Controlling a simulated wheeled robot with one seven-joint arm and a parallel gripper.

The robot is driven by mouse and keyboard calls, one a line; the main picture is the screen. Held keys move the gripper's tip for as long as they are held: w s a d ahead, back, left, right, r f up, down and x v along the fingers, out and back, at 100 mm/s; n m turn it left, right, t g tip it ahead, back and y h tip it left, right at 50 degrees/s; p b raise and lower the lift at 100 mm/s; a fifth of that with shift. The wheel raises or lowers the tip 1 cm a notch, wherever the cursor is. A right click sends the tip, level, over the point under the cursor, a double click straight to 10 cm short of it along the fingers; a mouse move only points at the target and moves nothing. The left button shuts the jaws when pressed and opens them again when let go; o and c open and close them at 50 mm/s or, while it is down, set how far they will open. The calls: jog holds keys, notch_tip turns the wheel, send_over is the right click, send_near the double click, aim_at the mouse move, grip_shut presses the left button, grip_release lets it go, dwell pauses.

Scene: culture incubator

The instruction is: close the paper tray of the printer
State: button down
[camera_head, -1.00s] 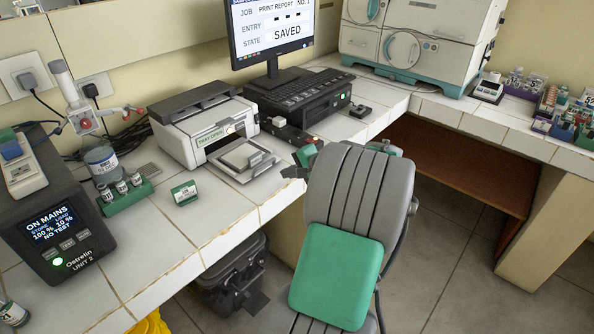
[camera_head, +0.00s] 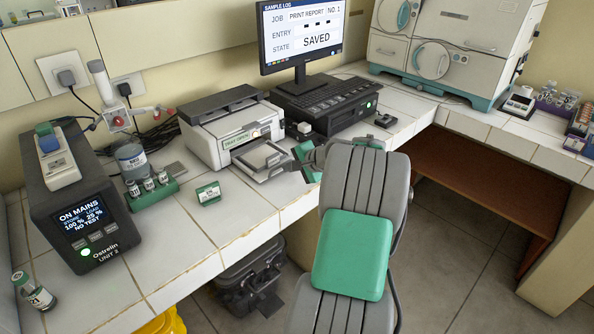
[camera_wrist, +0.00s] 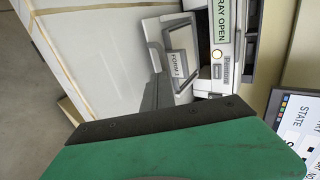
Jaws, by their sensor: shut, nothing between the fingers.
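The white and dark grey printer (camera_head: 222,128) stands on the tiled bench, with a "TRAY OPEN" label on its front. Its paper tray (camera_head: 262,160) sticks out from the front, toward my gripper. My gripper (camera_head: 292,164) is shut and empty at the tray's outer front edge. In the wrist view its dark fingers (camera_wrist: 158,88) point at that edge. I cannot tell whether they touch it.
A keyboard and dark box (camera_head: 325,105) under the monitor (camera_head: 303,35) stand right of the printer. A small green-labelled box (camera_head: 208,193) and a green vial rack (camera_head: 152,194) stand to its left. The bench tiles between the printer and front edge are mostly clear.

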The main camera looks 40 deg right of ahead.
jog(key=w+p, duration=0.1)
jog(key=w, duration=0.9)
jog(key=shift+w+a, duration=0.15)
jog(key=shift+w, duration=0.2)
jog(key=shift+r, duration=0.15)
